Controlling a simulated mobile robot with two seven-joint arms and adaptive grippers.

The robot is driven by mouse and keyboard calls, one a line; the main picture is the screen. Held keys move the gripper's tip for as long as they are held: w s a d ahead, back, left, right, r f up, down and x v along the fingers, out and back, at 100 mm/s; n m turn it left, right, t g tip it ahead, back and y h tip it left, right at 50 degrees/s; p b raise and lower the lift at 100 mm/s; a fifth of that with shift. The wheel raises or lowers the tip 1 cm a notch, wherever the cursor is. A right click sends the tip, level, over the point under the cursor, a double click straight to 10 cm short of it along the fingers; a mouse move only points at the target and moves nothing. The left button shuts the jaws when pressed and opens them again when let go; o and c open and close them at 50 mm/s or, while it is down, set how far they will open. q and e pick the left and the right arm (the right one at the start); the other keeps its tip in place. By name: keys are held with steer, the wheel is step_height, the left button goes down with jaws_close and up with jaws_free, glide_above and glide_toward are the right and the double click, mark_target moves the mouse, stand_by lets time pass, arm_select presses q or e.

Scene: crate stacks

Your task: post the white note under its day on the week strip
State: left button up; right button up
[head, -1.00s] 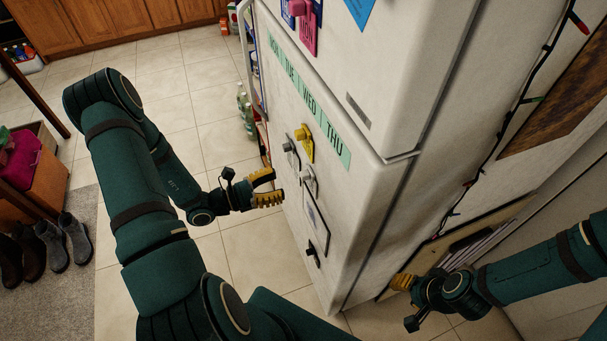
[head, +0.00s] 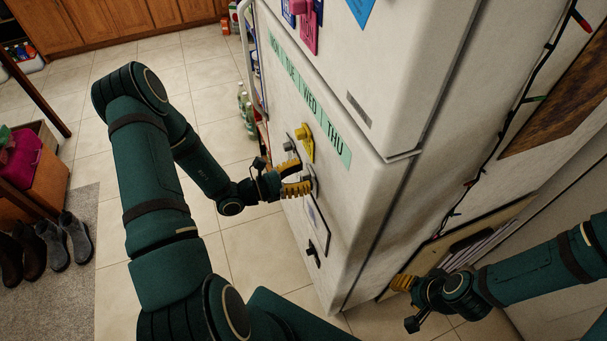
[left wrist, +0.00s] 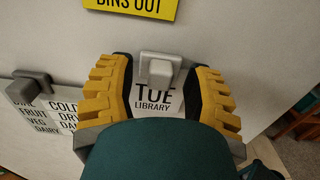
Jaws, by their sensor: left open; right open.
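The white note (left wrist: 153,101) reads TUE LIBRARY in the left wrist view, and a grey magnet (left wrist: 160,68) with a raised grip sits on it. My left gripper (left wrist: 160,90) is open, with one yellow finger on each side of the magnet and a gap to each. In the head view my left gripper (head: 298,178) is at the fridge front and largely hides the note. The green week strip (head: 309,101) runs along the fridge door above, reading MON, TUE, WED, THU. My right gripper (head: 402,284) is open and empty, low beside the fridge.
A yellow note (head: 306,142) reading BINS OUT (left wrist: 131,5) hangs above the white note.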

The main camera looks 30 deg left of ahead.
mark_target(301, 176)
arm_select(q)
jaws_close()
steer(key=shift+s+a, duration=0.1)
steer(key=shift+v, duration=2.4)
